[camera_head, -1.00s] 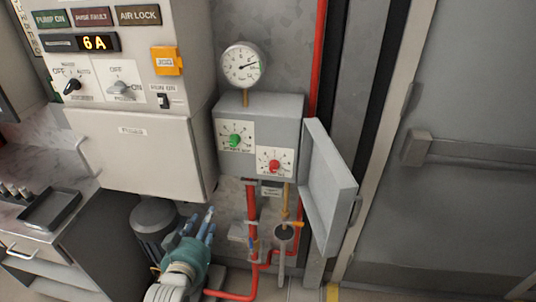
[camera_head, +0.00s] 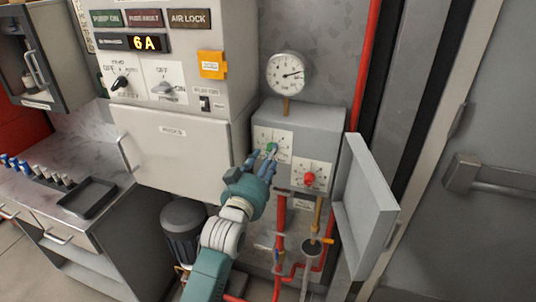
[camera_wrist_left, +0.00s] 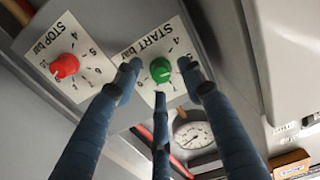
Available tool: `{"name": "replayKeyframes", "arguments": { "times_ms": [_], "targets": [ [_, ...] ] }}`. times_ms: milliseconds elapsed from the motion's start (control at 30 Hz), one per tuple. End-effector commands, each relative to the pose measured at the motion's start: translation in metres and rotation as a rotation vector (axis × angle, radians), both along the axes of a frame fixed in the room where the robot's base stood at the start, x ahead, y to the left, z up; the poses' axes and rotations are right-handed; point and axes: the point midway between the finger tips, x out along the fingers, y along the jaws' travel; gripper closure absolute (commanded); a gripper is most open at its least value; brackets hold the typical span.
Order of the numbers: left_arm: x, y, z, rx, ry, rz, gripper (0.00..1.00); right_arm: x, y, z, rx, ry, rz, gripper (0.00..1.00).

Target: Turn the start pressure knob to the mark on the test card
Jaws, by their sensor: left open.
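The green start pressure knob (camera_head: 271,148) sits on a white dial plate on the grey switch box (camera_head: 318,115). In the left wrist view the green knob (camera_wrist_left: 160,70) is on the plate marked START bar. The red stop knob (camera_head: 309,179) is on the plate to its right, and also shows in the left wrist view (camera_wrist_left: 64,65). My left gripper (camera_head: 262,160) is open, its blue fingers just in front of the green knob. In the left wrist view its fingers (camera_wrist_left: 160,90) spread around the green knob, with contact unclear. I cannot make out the test card.
A round pressure gauge (camera_head: 286,72) stands above the box. The box's open door (camera_head: 365,205) juts out on the right. The white control cabinet (camera_head: 175,150) is close on the left. Red pipes and a valve (camera_head: 312,248) are below.

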Motion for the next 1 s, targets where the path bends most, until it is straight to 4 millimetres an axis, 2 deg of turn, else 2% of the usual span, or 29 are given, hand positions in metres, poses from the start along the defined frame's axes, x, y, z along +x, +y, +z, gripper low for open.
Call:
{"name": "replayKeyframes", "arguments": {
  "times_ms": [133,433,633,1000],
  "targets": [
    [0.0086,-0.0032,0.0007,-0.001,-0.001,0.000,0.60,0.0004,-0.0001,0.0019,0.000,0.000,0.000,0.60],
    [0.0100,-0.0036,-0.0001,-0.001,-0.001,0.000,0.60,0.0006,-0.0001,0.0018,0.000,-0.001,0.000,0.60],
    [0.0099,-0.0034,-0.0004,0.000,0.000,0.000,0.99,0.0007,0.0000,0.0018,0.000,-0.001,0.000,0.60],
    [0.0100,-0.0029,-0.0014,0.035,-0.007,0.000,1.00,0.0007,-0.0001,0.0042,0.000,-0.001,0.000,0.60]
  ]
}}
